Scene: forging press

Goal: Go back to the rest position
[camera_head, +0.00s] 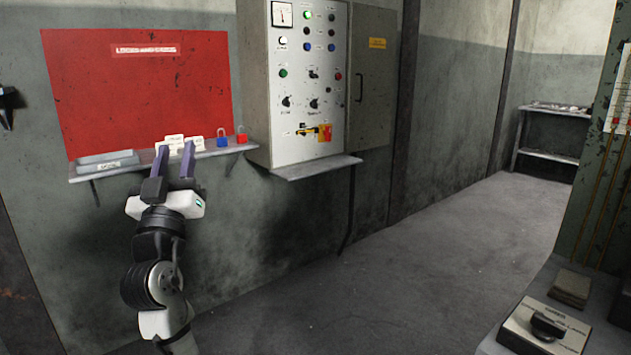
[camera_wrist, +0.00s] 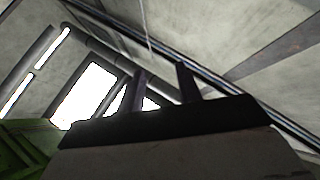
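My gripper (camera_head: 174,162) is raised in front of the wall shelf below the red board in the head view. Its two dark fingers point up and stand apart, with nothing seen between them. In the wrist view the fingers (camera_wrist: 160,88) also stand apart, against the ceiling and bright windows. White tags (camera_head: 174,141) on the shelf show behind the fingertips. I cannot tell how far the fingers are from the shelf edge.
The shelf (camera_head: 130,172) also holds a grey tray (camera_head: 107,162), a blue padlock (camera_head: 222,139) and a red padlock (camera_head: 242,135). A control cabinet (camera_head: 305,100) with a ledge stands right of it. A console (camera_head: 545,330) is at lower right. The middle floor is clear.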

